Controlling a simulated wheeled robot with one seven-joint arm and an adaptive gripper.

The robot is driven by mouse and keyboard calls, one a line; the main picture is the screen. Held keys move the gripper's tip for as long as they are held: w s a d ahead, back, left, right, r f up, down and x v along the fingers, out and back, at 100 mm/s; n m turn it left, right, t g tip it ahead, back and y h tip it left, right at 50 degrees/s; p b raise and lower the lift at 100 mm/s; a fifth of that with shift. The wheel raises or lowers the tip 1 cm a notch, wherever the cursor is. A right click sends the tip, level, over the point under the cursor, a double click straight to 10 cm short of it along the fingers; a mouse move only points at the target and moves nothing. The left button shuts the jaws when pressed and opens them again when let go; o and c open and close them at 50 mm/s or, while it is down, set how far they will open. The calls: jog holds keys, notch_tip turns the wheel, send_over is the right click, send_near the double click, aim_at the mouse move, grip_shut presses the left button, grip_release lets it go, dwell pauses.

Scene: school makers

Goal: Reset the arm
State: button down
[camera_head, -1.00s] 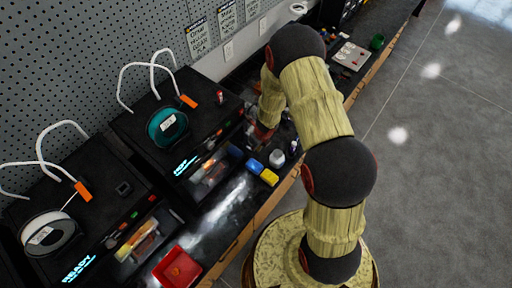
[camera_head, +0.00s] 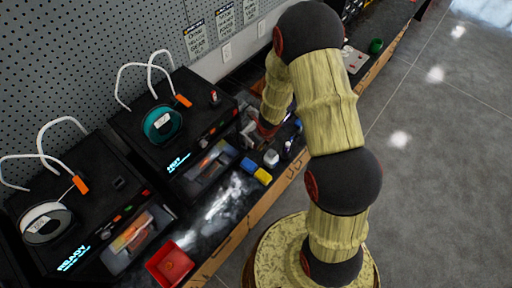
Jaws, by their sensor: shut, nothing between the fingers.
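My arm (camera_head: 329,110) rises from its round base at the lower right, bends at a dark upper joint (camera_head: 308,28) and comes down over the workbench. Its wrist joint (camera_head: 268,129) hangs above the bench, right of the middle printer. My gripper (camera_head: 248,124) shows only small and indistinct beside the wrist, near the printer's right side. It looks shut with nothing in it. The finger details are too small to make out.
Two black printers (camera_head: 168,138) (camera_head: 85,215) with spools stand along the pegboard wall. A red tray (camera_head: 170,263), a blue and yellow block pair (camera_head: 256,171) and a small white container (camera_head: 271,158) lie along the bench. A green cup (camera_head: 376,46) stands farther back. The floor at right is clear.

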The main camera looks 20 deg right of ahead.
jog(key=shift+s+r, duration=0.15)
jog(key=shift+r, duration=0.4)
